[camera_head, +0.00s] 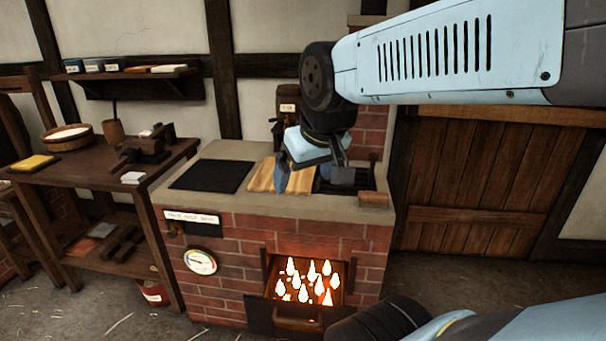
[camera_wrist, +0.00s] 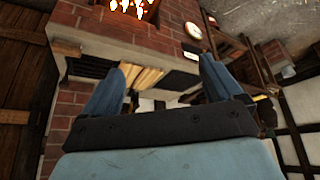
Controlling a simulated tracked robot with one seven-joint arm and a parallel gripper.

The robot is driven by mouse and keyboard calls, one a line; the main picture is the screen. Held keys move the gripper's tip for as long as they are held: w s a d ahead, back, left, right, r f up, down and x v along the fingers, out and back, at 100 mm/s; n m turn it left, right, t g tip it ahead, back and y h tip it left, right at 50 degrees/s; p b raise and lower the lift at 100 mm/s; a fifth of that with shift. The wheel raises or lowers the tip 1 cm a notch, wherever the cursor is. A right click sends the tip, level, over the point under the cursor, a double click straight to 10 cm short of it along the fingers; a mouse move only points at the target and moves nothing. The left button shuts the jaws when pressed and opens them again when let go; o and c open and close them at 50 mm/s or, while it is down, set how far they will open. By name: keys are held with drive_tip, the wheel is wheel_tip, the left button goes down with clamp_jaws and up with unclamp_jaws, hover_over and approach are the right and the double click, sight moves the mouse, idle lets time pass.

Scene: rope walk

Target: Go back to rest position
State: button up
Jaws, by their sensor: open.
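My gripper (camera_head: 312,182) is over the right part of the brick stove's top in the head view, with its fingers pointing down. In the wrist view its two blue fingers (camera_wrist: 160,85) are spread wide apart with nothing between them, so it is open and empty. A wooden board (camera_head: 264,176) lies on the stove top beside the gripper, and it also shows in the wrist view (camera_wrist: 146,77). I cannot tell whether the fingers touch anything below.
The brick stove (camera_head: 228,243) has an open firebox (camera_head: 306,283) with flames and a gauge (camera_head: 201,262). A black plate (camera_head: 211,176) lies on its top. A workbench (camera_head: 85,172) with a wooden tub (camera_head: 68,136) stands left. A wooden door (camera_head: 480,180) is at right.

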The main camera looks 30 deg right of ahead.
drive_tip(key=shift+s+r+m, duration=0.2)
drive_tip(key=shift+s, duration=0.35)
drive_tip(key=shift+s+r+m, duration=0.15)
drive_tip(key=shift+s+m, duration=0.05)
drive_tip(key=shift+s, duration=0.35)
drive_tip(key=shift+c, duration=0.4)
